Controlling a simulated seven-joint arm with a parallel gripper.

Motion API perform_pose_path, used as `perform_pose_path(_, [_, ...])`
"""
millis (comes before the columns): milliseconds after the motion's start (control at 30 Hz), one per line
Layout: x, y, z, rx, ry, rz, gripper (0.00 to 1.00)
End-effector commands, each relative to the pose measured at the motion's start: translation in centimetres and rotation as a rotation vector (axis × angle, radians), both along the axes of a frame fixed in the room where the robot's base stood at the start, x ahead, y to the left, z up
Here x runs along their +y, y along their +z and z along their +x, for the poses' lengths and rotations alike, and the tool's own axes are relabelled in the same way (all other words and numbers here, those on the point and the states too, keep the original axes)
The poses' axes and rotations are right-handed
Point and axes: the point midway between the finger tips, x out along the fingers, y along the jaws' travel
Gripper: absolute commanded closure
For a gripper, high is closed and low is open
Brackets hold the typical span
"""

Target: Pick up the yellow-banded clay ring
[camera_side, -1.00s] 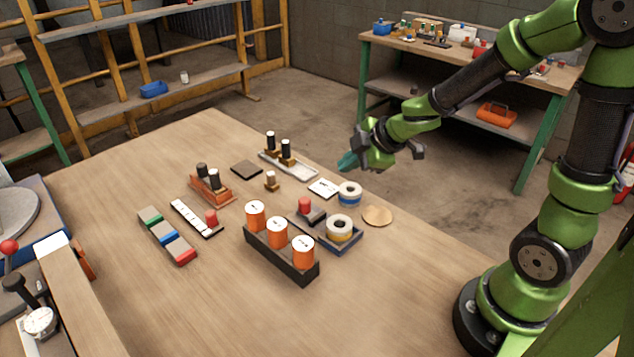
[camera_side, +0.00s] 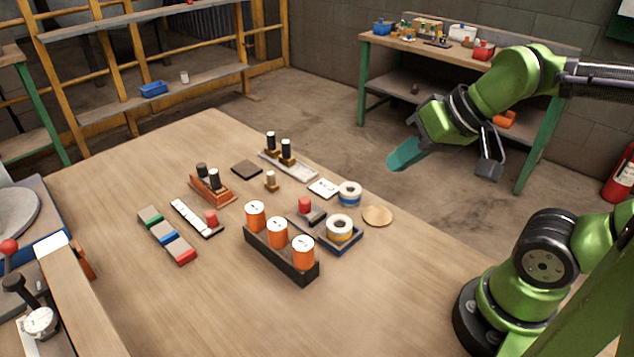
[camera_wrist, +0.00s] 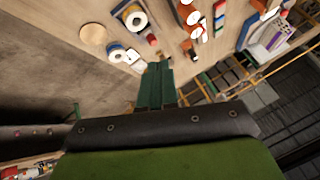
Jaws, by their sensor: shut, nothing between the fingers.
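The yellow-banded clay ring (camera_side: 339,228) is a pale ring with a dark centre hole. It sits in a blue-edged tray (camera_side: 351,244) on the table, behind the orange cylinders. In the wrist view the yellow-banded ring (camera_wrist: 136,20) lies near the top. A similar ring with a blue band (camera_side: 349,194) stands just behind it on the table; it also shows in the wrist view (camera_wrist: 117,54). My gripper (camera_side: 392,165) is shut and empty, with teal fingers, in the air beyond the table's right edge, well apart from both rings. In the wrist view its fingers (camera_wrist: 158,68) lie together.
Several orange cylinders stand in a dark rack (camera_side: 280,255) in front of the tray. A round wooden disc (camera_side: 377,215) lies right of the rings, and a red-topped block (camera_side: 305,208) stands left. The table's front right is clear.

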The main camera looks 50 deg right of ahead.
Motion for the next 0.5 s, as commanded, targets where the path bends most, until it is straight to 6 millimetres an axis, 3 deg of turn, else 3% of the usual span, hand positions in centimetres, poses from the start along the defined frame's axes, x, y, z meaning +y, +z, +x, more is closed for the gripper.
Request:
perform_pose_path(300, [-0.05, -0.02, 0.06, 0.001, -0.001, -0.002, 0.98])
perform_pose_path(500, [-0.07, -0.02, 0.07, 0.001, -0.001, -0.002, 0.68])
